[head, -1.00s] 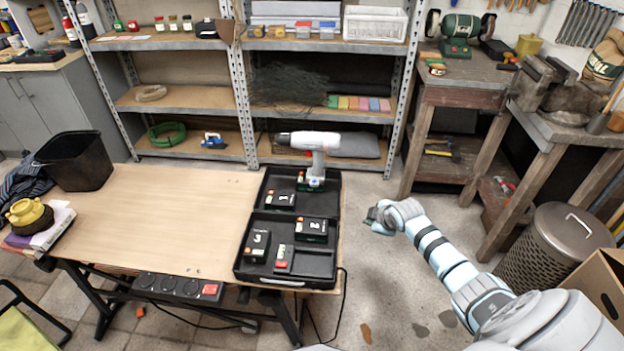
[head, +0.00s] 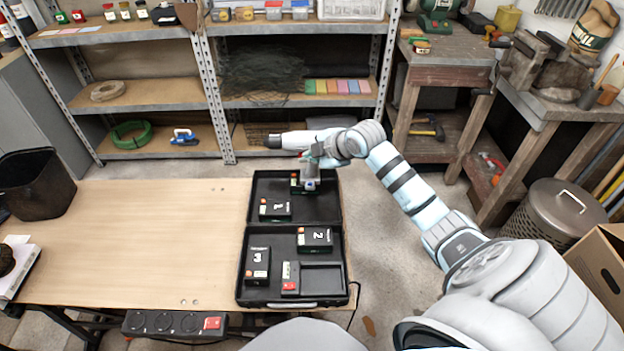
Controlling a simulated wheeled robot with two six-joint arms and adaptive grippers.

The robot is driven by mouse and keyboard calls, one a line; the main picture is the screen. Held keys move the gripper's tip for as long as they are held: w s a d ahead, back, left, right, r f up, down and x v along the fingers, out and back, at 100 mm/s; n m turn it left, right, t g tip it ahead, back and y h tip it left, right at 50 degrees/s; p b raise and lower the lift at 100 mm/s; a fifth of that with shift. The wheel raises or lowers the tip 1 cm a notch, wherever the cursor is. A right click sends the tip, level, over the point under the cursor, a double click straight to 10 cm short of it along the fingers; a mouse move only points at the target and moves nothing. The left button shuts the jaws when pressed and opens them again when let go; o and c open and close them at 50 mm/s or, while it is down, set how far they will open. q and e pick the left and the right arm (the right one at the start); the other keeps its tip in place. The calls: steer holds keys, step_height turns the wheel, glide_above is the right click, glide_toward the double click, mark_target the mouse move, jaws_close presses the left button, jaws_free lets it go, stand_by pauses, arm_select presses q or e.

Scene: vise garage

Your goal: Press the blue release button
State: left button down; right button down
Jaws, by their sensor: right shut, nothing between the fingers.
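The white drill (head: 300,139) stands upright in the far half of the open black case (head: 335,280), its dark nose pointing left. My right gripper (head: 311,179) is shut and empty, reaching in from the right over the drill's handle and pointing down at its foot. It hides most of the handle. A small bluish spot shows at the fingertips. I cannot tell whether it is the release button or whether the fingers touch it. Black battery packs marked 1 (head: 275,209), 2 (head: 315,239) and 3 (head: 257,265) lie in the case. My left gripper is not in view.
The case lies on the right end of a wooden table (head: 130,235), which is mostly bare. A black bin (head: 35,185) stands at its left. A power strip (head: 175,324) hangs along the front edge. Metal shelves (head: 215,90) stand behind; a workbench (head: 450,70) is back right.

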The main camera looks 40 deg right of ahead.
steer(key=b, duration=0.7)
glide_above(310, 184)
steer(key=a, duration=0.1)
step_height(310, 184, down, 8)
steer(key=shift+r, duration=0.25)
steer(key=shift+s+a+f+b, duration=0.15)
steer(key=shift+f+b, duration=0.1)
steer(key=shift+f, duration=0.25)
steer(key=shift+s+f+b, duration=0.15)
steer(key=shift+f+b, duration=0.1)
steer(key=shift+f, duration=0.2)
steer(key=shift+f, duration=0.1)
steer(key=shift+a+f, duration=0.1)
steer(key=shift+f, duration=0.2)
